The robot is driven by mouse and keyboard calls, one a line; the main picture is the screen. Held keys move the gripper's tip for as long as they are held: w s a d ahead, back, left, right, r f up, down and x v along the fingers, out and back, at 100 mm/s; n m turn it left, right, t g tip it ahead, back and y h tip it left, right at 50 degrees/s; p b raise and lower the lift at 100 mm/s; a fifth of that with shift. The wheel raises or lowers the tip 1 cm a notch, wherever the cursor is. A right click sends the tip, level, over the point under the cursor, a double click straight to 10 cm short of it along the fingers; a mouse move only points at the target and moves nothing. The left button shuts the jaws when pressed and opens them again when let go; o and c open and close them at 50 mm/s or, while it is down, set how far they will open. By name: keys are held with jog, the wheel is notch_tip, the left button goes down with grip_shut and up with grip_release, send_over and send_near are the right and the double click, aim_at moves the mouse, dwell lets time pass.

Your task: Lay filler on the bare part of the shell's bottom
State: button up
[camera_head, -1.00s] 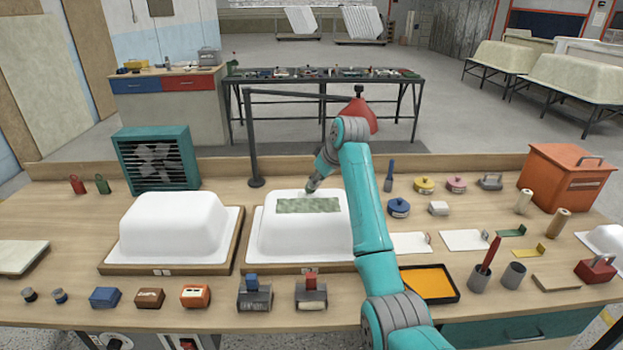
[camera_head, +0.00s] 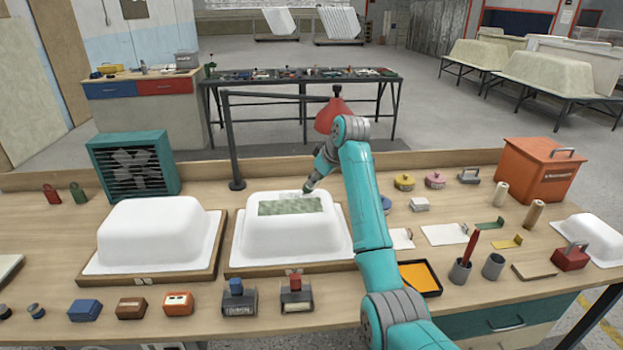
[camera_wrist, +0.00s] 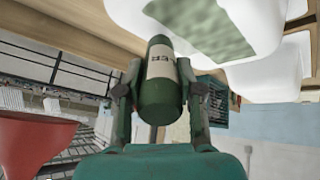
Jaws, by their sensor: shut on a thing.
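The white shell (camera_head: 290,238) lies bottom up on a wooden board (camera_head: 250,270) at the middle of the bench. A mottled green patch (camera_head: 290,206) covers part of its flat bottom; white surface shows around it. My gripper (camera_head: 310,184) is above the far right part of the bottom. In the wrist view, my gripper (camera_wrist: 160,92) is shut on a dark green tube (camera_wrist: 160,108) with a cream label, partly readable as "ER". The shell (camera_wrist: 257,15) and green patch (camera_wrist: 205,25) show beyond the tube. I cannot tell whether its tip touches the shell.
A second white shell (camera_head: 150,232) stands on a board to the left. A red lamp (camera_head: 334,115) hangs behind my arm. A teal fan box (camera_head: 134,165) is at the back left. Several blocks and stamps line the front edge. An orange tray (camera_head: 420,278) lies right of my arm.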

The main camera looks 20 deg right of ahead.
jog(key=d, duration=0.1)
jog(key=s+d, duration=0.1)
jog(key=d, duration=0.3)
jog(key=shift+s+d, duration=0.1)
jog(key=shift+s, duration=0.25)
dwell(0.3)
jog(key=shift+w+a, duration=0.65)
jog(key=shift+a, duration=1.3)
jog(key=shift+w+a, duration=0.6)
jog(key=shift+a, duration=1.4)
jog(key=shift+w+a, duration=0.65)
jog(key=shift+a, duration=1.3)
jog(key=shift+w+a+f, duration=0.1)
jog(key=shift+w+a, duration=0.15)
jog(key=shift+a, duration=0.55)
jog(key=shift+w+a+r, duration=0.1)
jog(key=shift+w+a, duration=0.15)
jog(key=shift+a, duration=0.55)
jog(key=shift+w+a+f, duration=0.1)
jog(key=shift+w+a, duration=0.15)
jog(key=shift+a, duration=0.55)
jog(key=shift+w+a, duration=0.25)
jog(key=shift+a, duration=0.5)
jog(key=shift+w+a, duration=0.25)
jog(key=shift+a, duration=0.5)
jog(key=shift+r, duration=0.2)
jog(key=shift+r, duration=2.95)
